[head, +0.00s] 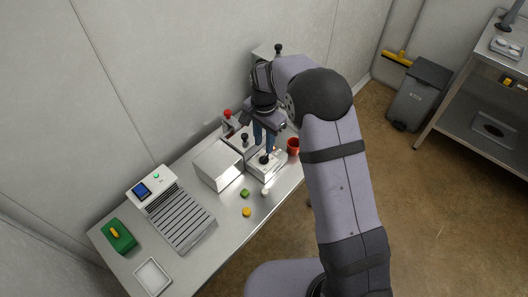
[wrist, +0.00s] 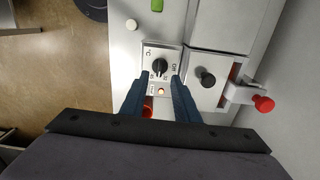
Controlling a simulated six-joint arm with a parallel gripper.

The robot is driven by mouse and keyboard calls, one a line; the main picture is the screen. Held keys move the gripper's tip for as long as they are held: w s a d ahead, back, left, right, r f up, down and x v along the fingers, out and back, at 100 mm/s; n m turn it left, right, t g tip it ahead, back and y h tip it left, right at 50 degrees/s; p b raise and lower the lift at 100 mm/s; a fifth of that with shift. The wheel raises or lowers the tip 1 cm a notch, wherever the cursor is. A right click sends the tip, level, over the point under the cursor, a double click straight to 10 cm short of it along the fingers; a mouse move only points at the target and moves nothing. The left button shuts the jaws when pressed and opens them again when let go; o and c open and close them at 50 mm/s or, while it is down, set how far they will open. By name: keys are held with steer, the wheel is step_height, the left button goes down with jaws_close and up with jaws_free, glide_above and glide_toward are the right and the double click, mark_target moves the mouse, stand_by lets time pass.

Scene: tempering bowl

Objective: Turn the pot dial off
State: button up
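The pot dial (wrist: 160,67) is a black knob on a pale control panel (wrist: 150,55) with printed marks, "OFF" among them on the right side. Its exact pointer direction is too small to read. A small lit lamp (wrist: 161,91) shows below it in the wrist view. In the head view the dial (head: 264,160) stands on a white box (head: 256,172) near the table's right end. My gripper (wrist: 156,82) is open, its two blue fingers apart with nothing between them. In the head view my gripper (head: 264,147) points down above the dial; contact cannot be told.
A metal box (head: 217,165) stands left of the dial. A black-knobbed lever (wrist: 207,78) and a red knob (wrist: 263,103) are close by. A red cup (head: 293,146) stands right of the dial. Green (head: 244,193) and yellow (head: 247,212) pieces lie in front.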

mark_target(264, 157)
steer(key=shift+f+p, duration=1.05)
steer(key=shift+f, duration=1.95)
jaws_close()
